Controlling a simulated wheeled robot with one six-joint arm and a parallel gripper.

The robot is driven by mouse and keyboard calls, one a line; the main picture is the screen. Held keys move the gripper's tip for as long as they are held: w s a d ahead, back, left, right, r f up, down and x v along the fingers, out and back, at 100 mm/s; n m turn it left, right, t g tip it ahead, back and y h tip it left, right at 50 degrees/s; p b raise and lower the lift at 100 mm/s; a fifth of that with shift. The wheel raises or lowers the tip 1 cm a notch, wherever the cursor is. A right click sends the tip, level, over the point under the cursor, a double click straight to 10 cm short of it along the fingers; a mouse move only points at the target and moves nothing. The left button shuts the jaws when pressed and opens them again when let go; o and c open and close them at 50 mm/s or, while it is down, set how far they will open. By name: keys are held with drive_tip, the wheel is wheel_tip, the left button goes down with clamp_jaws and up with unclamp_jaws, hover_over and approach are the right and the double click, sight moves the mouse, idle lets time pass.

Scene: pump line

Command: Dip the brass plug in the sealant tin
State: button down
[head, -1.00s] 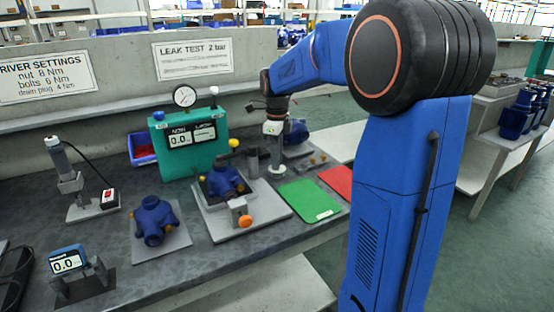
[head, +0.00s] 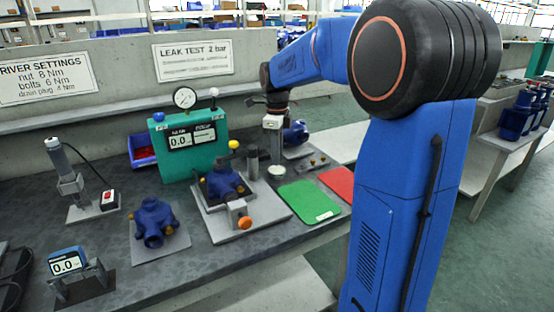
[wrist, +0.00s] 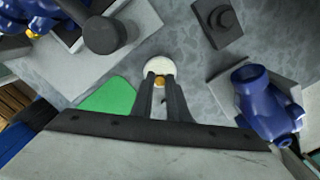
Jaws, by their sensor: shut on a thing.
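My gripper (wrist: 160,92) is shut on the brass plug (wrist: 159,82), a small yellow end showing between the fingertips in the wrist view. The pale round sealant tin (wrist: 158,68) lies beneath and just beyond the fingertips there. In the head view the tin (head: 277,170) stands on the bench, its pale top showing, and my gripper (head: 275,153) is above it, apart from it. The plug is too small to make out in the head view. Whether sealant coats the plug I cannot tell.
A blue pump on a fixture (head: 222,183) and the teal leak tester (head: 190,150) stand to the left. Another blue pump (head: 296,133) is behind.

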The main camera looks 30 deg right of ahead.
drive_tip(key=shift+r, duration=2.35)
